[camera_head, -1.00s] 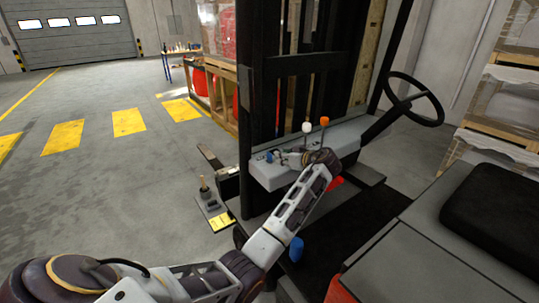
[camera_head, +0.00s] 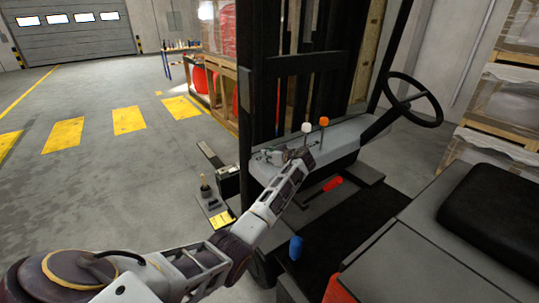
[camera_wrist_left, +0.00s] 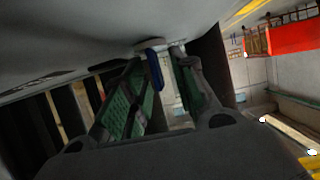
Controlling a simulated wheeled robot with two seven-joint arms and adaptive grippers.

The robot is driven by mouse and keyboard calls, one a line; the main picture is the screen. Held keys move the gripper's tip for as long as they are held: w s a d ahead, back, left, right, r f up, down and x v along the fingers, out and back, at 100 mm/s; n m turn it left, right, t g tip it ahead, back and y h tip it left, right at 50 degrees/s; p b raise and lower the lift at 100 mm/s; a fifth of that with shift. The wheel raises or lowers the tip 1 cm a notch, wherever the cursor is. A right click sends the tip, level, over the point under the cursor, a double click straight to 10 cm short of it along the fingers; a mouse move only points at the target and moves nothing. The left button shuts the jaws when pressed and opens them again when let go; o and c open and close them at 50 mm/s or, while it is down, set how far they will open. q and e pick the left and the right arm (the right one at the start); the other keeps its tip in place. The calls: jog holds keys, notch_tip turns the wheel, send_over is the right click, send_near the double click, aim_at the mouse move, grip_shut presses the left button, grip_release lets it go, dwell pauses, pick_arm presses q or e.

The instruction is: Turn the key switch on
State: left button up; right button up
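The blue key switch (camera_wrist_left: 154,68) shows in the left wrist view, on the grey dashboard (camera_head: 338,140) of the forklift. My left gripper (camera_wrist_left: 163,62) is open, with its green-padded fingers on either side of the blue key. The key is nearer the left finger in that view; I cannot tell whether they touch. My right gripper is not in view.
Levers with a white knob (camera_head: 306,127) and an orange knob (camera_head: 323,121) stand on the dashboard close to my left wrist. The steering wheel (camera_head: 437,101) is to the right. A red pedal (camera_head: 333,184) and a blue one (camera_head: 296,248) are below. The black mast rises behind.

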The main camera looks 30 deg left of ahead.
pick_arm(q)
jog(key=shift+a, duration=0.1)
grip_shut()
